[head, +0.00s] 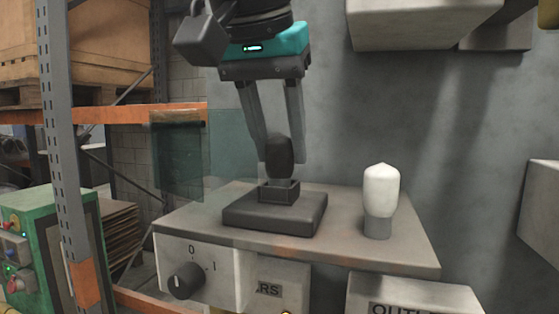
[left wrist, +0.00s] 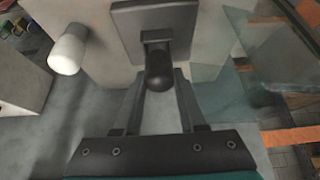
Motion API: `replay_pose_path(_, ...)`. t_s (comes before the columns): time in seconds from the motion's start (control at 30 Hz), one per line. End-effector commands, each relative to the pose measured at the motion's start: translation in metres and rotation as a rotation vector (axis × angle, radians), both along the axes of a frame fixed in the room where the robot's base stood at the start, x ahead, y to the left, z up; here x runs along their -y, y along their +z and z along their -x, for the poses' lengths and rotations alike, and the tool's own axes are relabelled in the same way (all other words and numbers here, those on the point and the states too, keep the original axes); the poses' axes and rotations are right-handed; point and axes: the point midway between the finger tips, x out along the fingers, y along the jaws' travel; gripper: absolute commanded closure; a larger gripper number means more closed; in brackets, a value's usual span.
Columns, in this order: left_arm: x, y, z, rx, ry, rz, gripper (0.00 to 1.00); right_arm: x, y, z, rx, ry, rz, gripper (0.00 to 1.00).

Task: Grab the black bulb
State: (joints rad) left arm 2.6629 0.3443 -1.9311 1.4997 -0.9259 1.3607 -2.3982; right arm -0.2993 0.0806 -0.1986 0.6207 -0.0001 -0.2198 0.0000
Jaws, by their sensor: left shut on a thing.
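The black bulb (head: 278,156) stands upright in a dark square socket base (head: 274,214) on the grey shelf. It also shows in the left wrist view (left wrist: 159,70), with the base (left wrist: 180,22) beyond it. My left gripper (head: 279,150) comes down from above with its fingers on either side of the bulb, shut on it. In the left wrist view my gripper's fingers (left wrist: 160,82) reach up to the bulb's sides. The bulb's lower end is hidden in the socket. My right gripper is not in view.
A white bulb (head: 381,192) with a grey base stands upright to the right on the shelf (head: 405,250). A transparent panel (head: 205,155) stands left of the socket. A dial box (head: 198,270) sits below the shelf's front edge. Grey boxes hang above right.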

Motion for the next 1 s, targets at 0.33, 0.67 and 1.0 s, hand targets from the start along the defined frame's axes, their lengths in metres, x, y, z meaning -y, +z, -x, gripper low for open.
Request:
replay_pose_path(0.33,0.0,0.0,0.0,0.001,0.0,0.0,1.0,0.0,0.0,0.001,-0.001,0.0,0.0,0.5)
replay_pose_path(0.67,0.001,0.006,0.0,0.002,0.0,0.002,1.0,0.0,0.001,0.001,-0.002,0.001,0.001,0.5)
replay_pose_path(1.0,0.001,0.046,0.0,0.001,0.001,0.003,1.0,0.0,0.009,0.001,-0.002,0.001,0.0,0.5)
